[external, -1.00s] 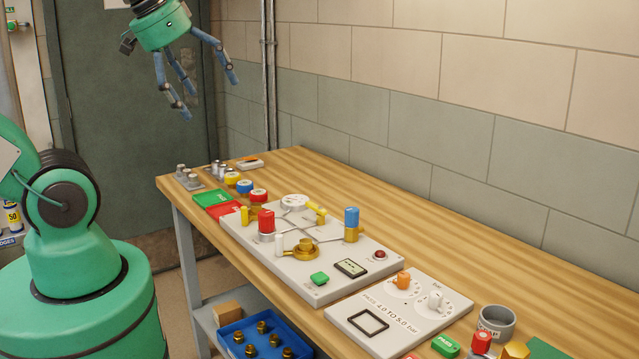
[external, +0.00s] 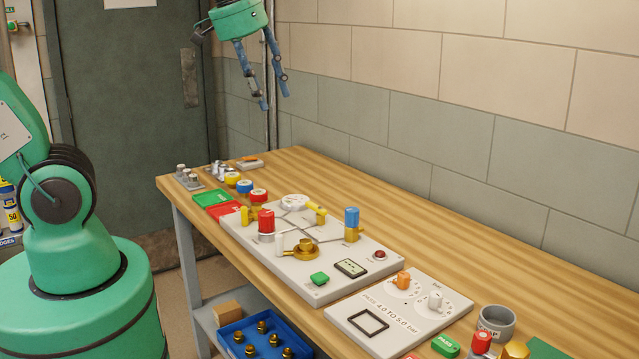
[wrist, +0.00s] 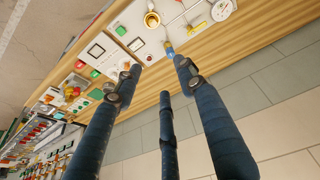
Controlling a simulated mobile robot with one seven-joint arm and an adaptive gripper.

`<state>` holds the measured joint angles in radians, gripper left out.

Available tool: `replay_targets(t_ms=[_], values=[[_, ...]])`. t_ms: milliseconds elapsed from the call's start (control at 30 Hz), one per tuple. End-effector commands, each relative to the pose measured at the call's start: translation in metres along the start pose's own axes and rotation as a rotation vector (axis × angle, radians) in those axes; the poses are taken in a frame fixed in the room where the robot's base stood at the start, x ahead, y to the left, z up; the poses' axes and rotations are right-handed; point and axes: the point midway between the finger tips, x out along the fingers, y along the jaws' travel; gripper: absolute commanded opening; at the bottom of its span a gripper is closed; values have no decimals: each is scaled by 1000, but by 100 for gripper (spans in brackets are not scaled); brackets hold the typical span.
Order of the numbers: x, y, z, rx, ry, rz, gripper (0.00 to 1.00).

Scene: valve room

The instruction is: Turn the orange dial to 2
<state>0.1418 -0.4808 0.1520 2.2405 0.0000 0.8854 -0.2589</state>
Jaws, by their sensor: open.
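The orange dial (external: 402,280) sits upright on the smaller light-grey panel (external: 375,302) on the bench, next to a white dial (external: 435,299). Its scale marks are too small to read. My gripper (external: 275,102) is in the air above the far part of the bench, close to the wall side, well away from the orange dial and to its upper left in the external view. Its fingers are spread and nothing is between them. In the wrist view the fingers (wrist: 160,75) point toward the bench, and I cannot make out the orange dial there.
A larger panel (external: 330,270) with red, blue and yellow valve parts lies left of the dial panel. A grey cup (external: 497,322), a green block (external: 446,345) and a red-topped part (external: 482,342) stand right of it. The bench (external: 440,220) along the wall is clear.

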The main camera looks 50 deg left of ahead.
Motion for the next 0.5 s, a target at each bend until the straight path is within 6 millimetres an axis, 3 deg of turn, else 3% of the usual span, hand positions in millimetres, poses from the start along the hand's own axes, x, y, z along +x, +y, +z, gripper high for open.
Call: replay_targets(t_ms=[200, 500], values=[[38, 41, -35, -51, -73, -3, 40], [103, 103, -67, -124, -162, -24, 40]])
